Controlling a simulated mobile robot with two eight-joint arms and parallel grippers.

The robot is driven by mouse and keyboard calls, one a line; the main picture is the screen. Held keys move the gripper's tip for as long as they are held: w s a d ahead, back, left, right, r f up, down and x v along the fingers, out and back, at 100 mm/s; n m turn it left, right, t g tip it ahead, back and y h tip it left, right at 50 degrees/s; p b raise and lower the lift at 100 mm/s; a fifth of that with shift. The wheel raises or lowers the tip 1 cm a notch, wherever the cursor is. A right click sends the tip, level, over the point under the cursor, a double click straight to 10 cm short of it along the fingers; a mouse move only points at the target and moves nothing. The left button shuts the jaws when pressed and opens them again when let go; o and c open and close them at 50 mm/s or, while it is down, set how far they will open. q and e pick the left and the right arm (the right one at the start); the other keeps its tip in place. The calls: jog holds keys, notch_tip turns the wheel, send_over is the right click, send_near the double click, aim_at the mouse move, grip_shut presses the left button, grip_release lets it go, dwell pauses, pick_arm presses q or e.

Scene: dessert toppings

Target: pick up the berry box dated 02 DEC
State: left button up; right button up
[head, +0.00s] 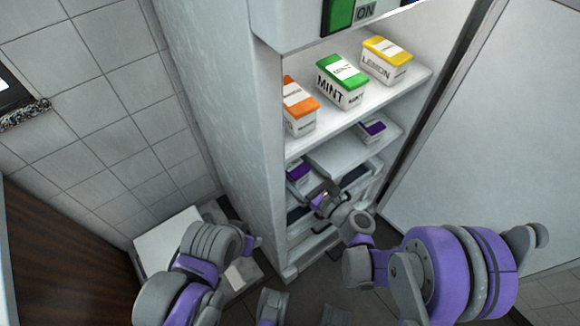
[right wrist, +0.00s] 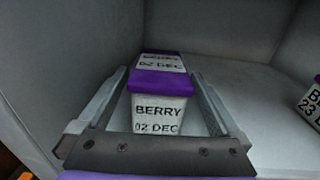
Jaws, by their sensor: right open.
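The berry box with a purple lid, marked BERRY 02 DEC (right wrist: 158,110), stands upright on a shelf in the right wrist view. My right gripper (right wrist: 161,80) is open, with one finger along each side of the box. Its fingers are not closed on the box. In the head view my right gripper (head: 325,197) reaches into the lower part of the cabinet, beside this purple-lidded box (head: 298,171). Another berry box (right wrist: 313,101), marked 23 DEC, is cut off at the right edge; it shows in the head view (head: 371,129) too. My left arm is low at left; its fingers are not clear.
The upper shelf (head: 408,88) holds an orange-lidded box (head: 299,103), a green MINT box (head: 342,80) and a yellow LEMON box (head: 386,60). The cabinet's side wall (head: 225,110) and open door (head: 485,130) flank the shelves. A white bin (head: 170,245) stands on the floor at left.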

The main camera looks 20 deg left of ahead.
jog(key=x, duration=0.2)
jog(key=shift+w+a, duration=0.15)
jog(key=shift+a, duration=0.1)
grip_shut()
dwell(0.3)
